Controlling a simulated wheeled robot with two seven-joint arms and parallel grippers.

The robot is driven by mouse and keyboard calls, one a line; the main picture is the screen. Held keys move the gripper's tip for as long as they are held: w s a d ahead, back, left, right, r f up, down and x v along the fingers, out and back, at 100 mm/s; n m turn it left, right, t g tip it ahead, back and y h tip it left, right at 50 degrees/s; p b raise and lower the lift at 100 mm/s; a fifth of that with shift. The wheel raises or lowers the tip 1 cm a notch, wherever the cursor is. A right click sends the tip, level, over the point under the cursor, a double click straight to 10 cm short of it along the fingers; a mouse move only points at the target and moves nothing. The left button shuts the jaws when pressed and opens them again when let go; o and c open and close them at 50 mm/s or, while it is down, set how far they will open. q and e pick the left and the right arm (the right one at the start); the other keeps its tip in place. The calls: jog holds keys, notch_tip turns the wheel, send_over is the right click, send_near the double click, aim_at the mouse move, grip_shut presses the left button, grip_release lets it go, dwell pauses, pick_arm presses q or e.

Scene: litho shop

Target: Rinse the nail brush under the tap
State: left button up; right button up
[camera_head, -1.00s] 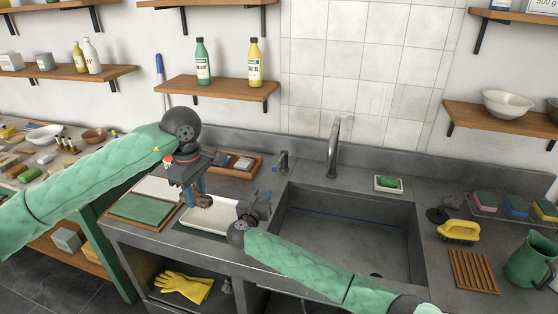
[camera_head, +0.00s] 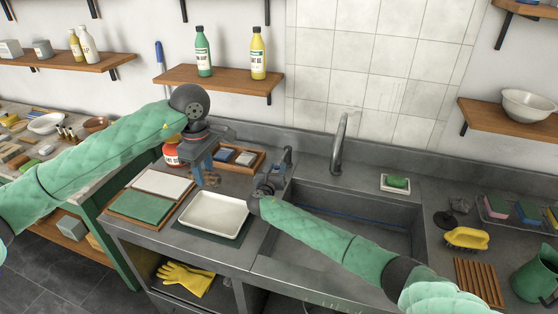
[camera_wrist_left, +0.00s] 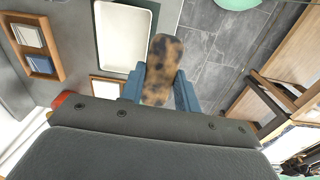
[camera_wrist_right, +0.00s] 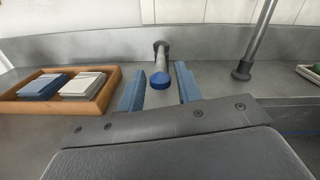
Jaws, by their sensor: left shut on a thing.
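My left gripper (camera_head: 205,172) is shut on the nail brush (camera_wrist_left: 163,68), a brown oblong with dark speckles. In the head view the brush is small and partly hidden, held behind the white tray, left of the sink. My right gripper (camera_wrist_right: 160,88) is open at the sink's back left corner. Its fingers point at the tap lever (camera_wrist_right: 160,70), a short grey rod with a blue end, which shows between them; I cannot tell if they touch it. The grey tap spout (camera_head: 340,143) curves over the back of the sink (camera_head: 390,238). No water is visible.
A white tray (camera_head: 214,215) lies left of the sink.

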aim_at(279, 162)
jog(key=shift+r+p+x, duration=0.2)
jog(key=shift+p+x, duration=0.15)
jog(key=shift+x, duration=0.6)
jog(key=shift+w+d+f, duration=0.2)
jog(key=shift+w, duration=0.45)
grip_shut()
